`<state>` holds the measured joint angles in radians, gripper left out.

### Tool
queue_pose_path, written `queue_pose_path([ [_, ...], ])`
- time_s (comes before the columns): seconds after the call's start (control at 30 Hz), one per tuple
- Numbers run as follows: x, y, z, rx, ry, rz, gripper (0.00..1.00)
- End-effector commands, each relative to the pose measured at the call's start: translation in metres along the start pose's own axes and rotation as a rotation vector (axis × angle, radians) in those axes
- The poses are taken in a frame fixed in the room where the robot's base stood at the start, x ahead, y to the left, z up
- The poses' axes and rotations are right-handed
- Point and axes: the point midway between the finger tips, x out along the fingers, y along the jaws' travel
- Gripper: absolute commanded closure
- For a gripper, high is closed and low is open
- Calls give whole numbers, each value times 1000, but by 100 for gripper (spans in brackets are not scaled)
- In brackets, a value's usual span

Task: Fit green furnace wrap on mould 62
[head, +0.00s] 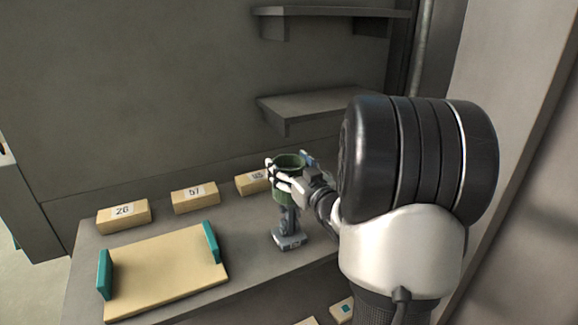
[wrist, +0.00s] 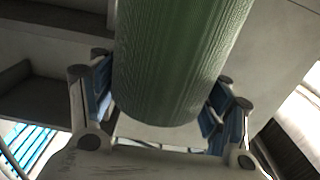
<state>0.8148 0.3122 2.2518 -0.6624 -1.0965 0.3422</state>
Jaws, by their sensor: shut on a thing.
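The green furnace wrap (head: 290,163) is an open-topped cylinder, held upright above the bench. My gripper (head: 282,178) is shut on its side. In the wrist view the wrap (wrist: 180,60) stands between the blue-padded fingers. A grey mould (head: 289,222) with a square, labelled base stands on the bench directly below the wrap. Its upper part is hidden by the wrap and fingers, so I cannot tell whether the wrap is around it or just above it. The base label is too small to read surely.
Wooden number blocks stand along the back of the bench: 26 (head: 124,216), 57 (head: 195,198) and a third (head: 252,183), partly covered by my gripper. A wooden tray (head: 165,272) with teal ends lies front left. Grey shelves (head: 320,105) are on the wall behind.

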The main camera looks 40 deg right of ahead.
Motion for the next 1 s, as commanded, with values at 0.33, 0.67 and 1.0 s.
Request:
queue_pose_path([
  [0.33, 0, 0, 31, 0, 0, 0, 53],
  [0.67, 0, 0, 55, 2, -2, 0, 53],
  [1.0, 0, 0, 82, 2, -2, 0, 53],
])
